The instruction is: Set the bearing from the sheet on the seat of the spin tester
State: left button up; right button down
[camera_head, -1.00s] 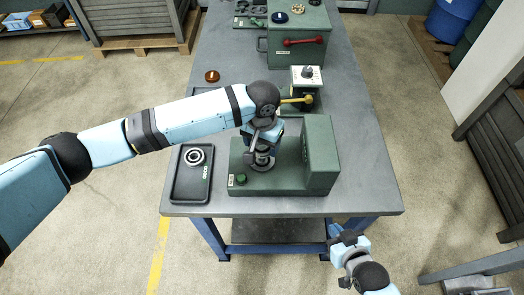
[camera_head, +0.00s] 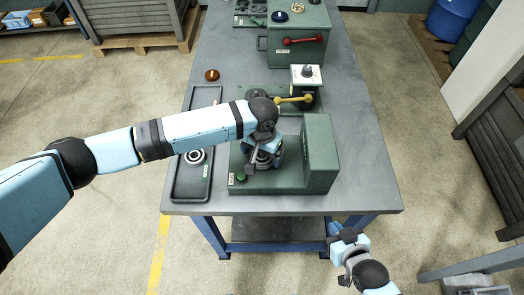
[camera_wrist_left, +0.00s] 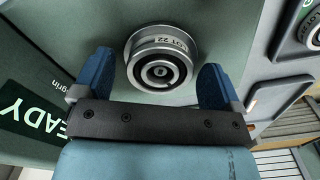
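My left gripper (camera_head: 262,158) is low over the base of the nearest green machine (camera_head: 320,150). In the left wrist view its two blue fingers (camera_wrist_left: 158,75) are open, one on each side of a round metal bearing (camera_wrist_left: 160,58) marked LOT 22, with gaps visible. That bearing rests on the green machine; my gripper mostly hides it in the head view. Another ring-shaped metal part (camera_head: 195,156) lies in the dark tray (camera_head: 181,190) left of the machine. I cannot tell which machine is the spin tester. My right gripper (camera_head: 343,238) is beyond the table's front edge; its fingers are unclear.
A box with a yellow lever (camera_head: 294,99) stands just behind the nearest machine. A green machine with a red lever (camera_head: 303,41) is farther back. A small brown round part (camera_head: 211,75) lies at the table's left edge. The table's right side is clear.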

pick_arm(q)
notch_tip(320, 180, up, 12)
jog(key=b, duration=0.1)
jog(key=shift+r, duration=0.2)
dwell(0.3)
jog(key=shift+s+f, duration=0.1)
dwell(0.4)
